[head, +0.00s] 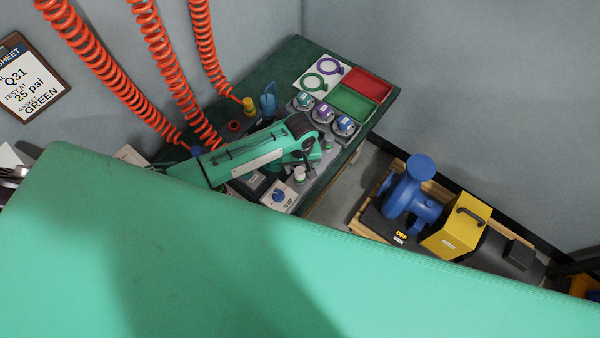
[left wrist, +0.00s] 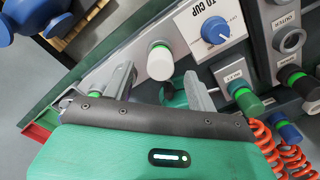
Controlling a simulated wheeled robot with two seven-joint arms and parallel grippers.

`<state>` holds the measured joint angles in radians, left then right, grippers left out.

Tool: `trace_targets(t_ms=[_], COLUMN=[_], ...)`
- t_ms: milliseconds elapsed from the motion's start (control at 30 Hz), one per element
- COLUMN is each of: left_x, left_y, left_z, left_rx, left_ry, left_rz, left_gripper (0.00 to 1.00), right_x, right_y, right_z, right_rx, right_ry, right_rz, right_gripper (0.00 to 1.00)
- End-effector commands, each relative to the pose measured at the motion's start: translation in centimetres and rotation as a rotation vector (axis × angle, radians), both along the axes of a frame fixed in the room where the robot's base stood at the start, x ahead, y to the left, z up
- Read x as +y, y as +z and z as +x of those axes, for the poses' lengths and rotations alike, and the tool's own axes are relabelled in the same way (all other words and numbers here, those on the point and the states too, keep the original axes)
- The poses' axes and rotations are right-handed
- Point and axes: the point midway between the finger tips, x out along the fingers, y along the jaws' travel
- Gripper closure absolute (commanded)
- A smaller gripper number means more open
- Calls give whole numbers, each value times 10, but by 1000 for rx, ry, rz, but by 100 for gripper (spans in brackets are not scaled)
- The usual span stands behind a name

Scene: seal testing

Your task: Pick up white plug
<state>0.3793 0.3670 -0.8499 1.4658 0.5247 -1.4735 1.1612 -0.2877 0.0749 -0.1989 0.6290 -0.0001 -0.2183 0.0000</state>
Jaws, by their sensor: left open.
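The white plug (head: 299,174) is a short white cylinder with a green ring, standing near the front edge of the bench panel in the head view. In the left wrist view the white plug (left wrist: 159,61) is just beyond the gap between my fingers. My left gripper (head: 304,164) is close beside it in the head view, with the fingertips partly hidden. In the left wrist view my left gripper (left wrist: 160,82) is open, with one finger on each side and nothing held. My right gripper is not in view.
A box with a blue knob (head: 279,195) stands beside the plug. Orange coiled hoses (head: 165,60) hang at left. A blue and yellow pump (head: 455,232) stands on the right.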

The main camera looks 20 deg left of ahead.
Motion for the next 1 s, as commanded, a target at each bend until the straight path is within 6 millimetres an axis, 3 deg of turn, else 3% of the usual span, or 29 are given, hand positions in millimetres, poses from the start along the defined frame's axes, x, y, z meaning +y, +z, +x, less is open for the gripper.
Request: trace_targets(t_ms=[300,567,833,1000], left_x=[1,1,1,1], left_y=[-36,-39,-39,-39], left_z=[0,0,0,0], left_rx=[1,0,0,-1], left_ry=[0,1,1,1], left_rz=[2,1,1,0], left_gripper=[42,42,91,93], right_x=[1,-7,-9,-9], right_y=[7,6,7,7], right_z=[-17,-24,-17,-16], right_rx=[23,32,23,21], right_ry=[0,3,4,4], right_rz=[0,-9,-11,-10], right_gripper=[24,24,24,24])
